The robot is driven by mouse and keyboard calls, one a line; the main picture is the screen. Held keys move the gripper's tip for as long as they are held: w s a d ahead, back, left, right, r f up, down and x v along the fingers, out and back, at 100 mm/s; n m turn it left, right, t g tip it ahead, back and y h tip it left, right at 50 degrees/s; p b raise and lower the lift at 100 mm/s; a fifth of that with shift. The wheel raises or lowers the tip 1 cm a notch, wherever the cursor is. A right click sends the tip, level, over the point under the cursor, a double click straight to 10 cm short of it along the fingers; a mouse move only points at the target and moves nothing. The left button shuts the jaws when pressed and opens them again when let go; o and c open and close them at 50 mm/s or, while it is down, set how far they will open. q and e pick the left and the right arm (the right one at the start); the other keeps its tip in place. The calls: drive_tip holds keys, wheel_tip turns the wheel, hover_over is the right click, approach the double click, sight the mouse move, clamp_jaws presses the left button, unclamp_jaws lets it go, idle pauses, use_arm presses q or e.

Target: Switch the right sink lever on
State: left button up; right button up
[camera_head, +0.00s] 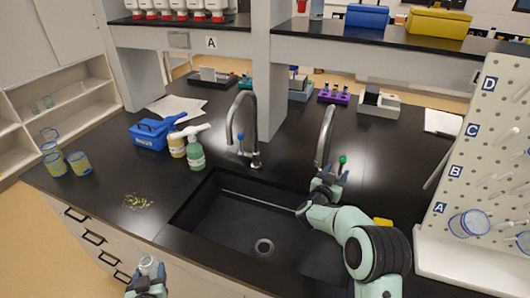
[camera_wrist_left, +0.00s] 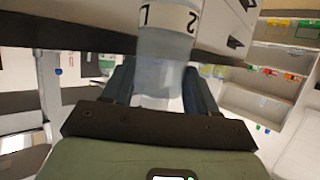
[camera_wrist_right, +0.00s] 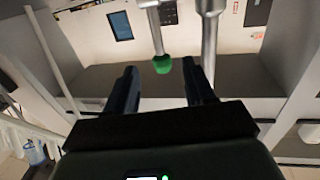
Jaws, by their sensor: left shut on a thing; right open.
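The right tap (camera_head: 325,137) is a tall curved metal spout behind the sink, and its lever has a green knob (camera_head: 343,159). My right gripper (camera_head: 330,180) is close to the lever at the tap's base. In the right wrist view the green knob (camera_wrist_right: 162,64) appears between the fingertips of the open gripper (camera_wrist_right: 160,75), towards their far ends; I cannot tell if they touch. My left gripper (camera_head: 149,276) is low at the front and shut on a clear container (camera_head: 149,264). In the left wrist view the container (camera_wrist_left: 164,60) has a white printed label.
The black sink (camera_head: 215,230) lies below both taps. The left tap (camera_head: 232,122) has a blue-tipped lever. A green bottle (camera_head: 196,156) and blue caddy (camera_head: 150,134) stand left. A white pegboard rack (camera_head: 480,150) is at the right.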

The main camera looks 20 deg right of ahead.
sight(341, 164)
use_arm(q)
drive_tip(key=r, duration=0.1)
drive_tip(key=w+r+p, duration=0.1)
drive_tip(key=w+r, duration=0.1)
drive_tip(key=r, duration=0.1)
drive_tip(key=shift+p, duration=0.4)
use_arm(e)
drive_tip(key=x, duration=0.6)
drive_tip(key=shift+w+r, duration=0.1)
use_arm(q)
drive_tip(key=shift+r, duration=0.15)
use_arm(e)
drive_tip(key=shift+w+d, duration=0.2)
drive_tip(key=shift+d, duration=0.05)
drive_tip(key=shift+s, duration=0.1)
clamp_jaws()
